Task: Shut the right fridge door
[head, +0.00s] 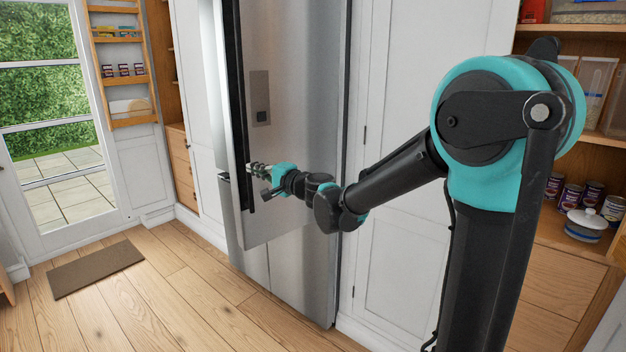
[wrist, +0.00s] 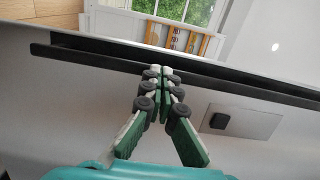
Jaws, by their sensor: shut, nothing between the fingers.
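The right fridge door (head: 290,60) is tall brushed steel with a small dark dispenser panel (head: 260,97) and a long dark upright handle (head: 241,90) along its left edge. The door appears ajar, its lower left corner standing out past the lower fridge front (head: 290,275). My gripper (head: 255,170) is at the door's outer face, close to the lower part of the handle. In the wrist view, my gripper (wrist: 161,72) is shut and empty, with its fingertips by the dark handle (wrist: 225,83). Whether they touch it cannot be told. The fridge interior is hidden.
White cabinet panels (head: 405,120) stand right of the fridge. Open wooden shelves (head: 565,240) with tins and a lidded pot are at far right. A brown mat (head: 97,268) lies before the glazed door (head: 50,130). The wooden floor at left is otherwise clear.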

